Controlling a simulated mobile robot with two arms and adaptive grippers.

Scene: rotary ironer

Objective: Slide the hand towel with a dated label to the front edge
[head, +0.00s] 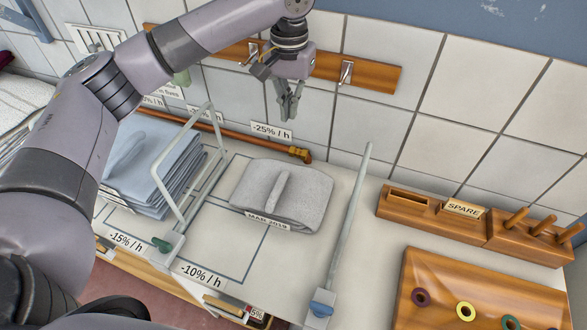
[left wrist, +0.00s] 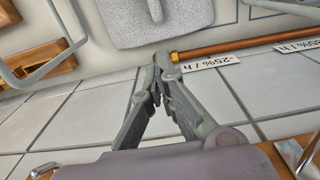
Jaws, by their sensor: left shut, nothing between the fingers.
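The grey hand towel (head: 284,194) lies folded on the white counter, with a label (head: 268,221) on its front side that reads like "MAR 2019". A raised strip like a handle runs across its top. It also shows in the left wrist view (left wrist: 185,18) at the top. My left gripper (head: 287,118) is above and behind the towel, near the tiled wall, apart from it. Its fingertips (left wrist: 156,62) are together and empty. My right gripper is not in view.
Upright grey rails stand left (head: 184,212) and right (head: 346,235) of the towel. Blue folded cloths (head: 150,165) lie at left. A copper pipe (head: 235,136) runs behind. Wooden holders (head: 430,217) and a board with rings (head: 480,285) are at right. Counter in front of the towel is clear.

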